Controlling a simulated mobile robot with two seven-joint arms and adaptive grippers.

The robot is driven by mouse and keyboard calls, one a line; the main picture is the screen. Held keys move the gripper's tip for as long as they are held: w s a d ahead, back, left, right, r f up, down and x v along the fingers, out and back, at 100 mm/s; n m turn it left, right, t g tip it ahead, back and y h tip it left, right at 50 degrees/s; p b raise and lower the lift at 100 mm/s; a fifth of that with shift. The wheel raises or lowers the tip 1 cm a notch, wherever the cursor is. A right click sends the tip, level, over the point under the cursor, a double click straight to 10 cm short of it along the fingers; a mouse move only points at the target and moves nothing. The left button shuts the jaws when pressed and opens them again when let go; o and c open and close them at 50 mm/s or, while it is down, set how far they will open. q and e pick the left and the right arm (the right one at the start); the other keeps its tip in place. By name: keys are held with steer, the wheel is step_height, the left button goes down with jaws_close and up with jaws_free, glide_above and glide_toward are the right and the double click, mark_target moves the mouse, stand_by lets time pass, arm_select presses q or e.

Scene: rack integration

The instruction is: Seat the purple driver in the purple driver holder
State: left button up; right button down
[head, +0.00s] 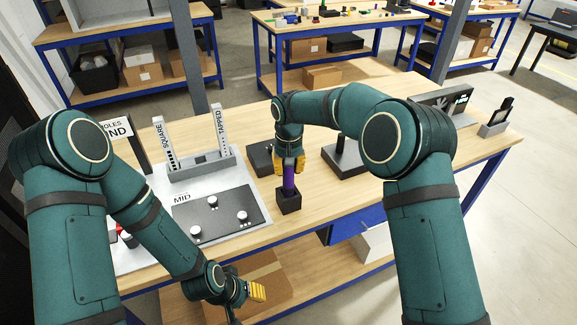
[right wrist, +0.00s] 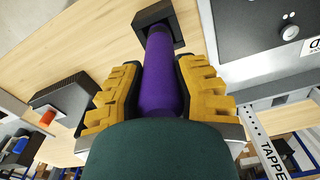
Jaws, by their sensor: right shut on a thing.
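The purple driver (head: 289,178) stands upright on the bench, with its lower end at the dark, box-shaped driver holder (head: 289,203). My right gripper (head: 289,164) is above the holder and shut on the upper part of the driver. In the right wrist view the purple driver (right wrist: 161,75) lies between the yellow fingers of my right gripper (right wrist: 160,95), and its far end is inside the opening of the dark holder (right wrist: 166,22). How deep it sits cannot be seen. My left gripper (head: 250,292) hangs low in front of the bench, with yellow fingers; its opening is unclear.
A grey panel marked MID (head: 224,214) with white knobs lies left of the holder. Upright strips in a grey stand (head: 198,168) are behind it. A dark box (head: 262,158) and a black stand (head: 345,160) are near my right gripper. Bare wood lies right of the holder.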

steer(key=shift+f+b, duration=0.45)
steer(key=shift+f, duration=0.4)
steer(key=c, duration=0.7)
jaws_free()
steer(key=shift+c, duration=0.2)
steer(key=r, duration=1.2)
steer(key=shift+s, duration=0.25)
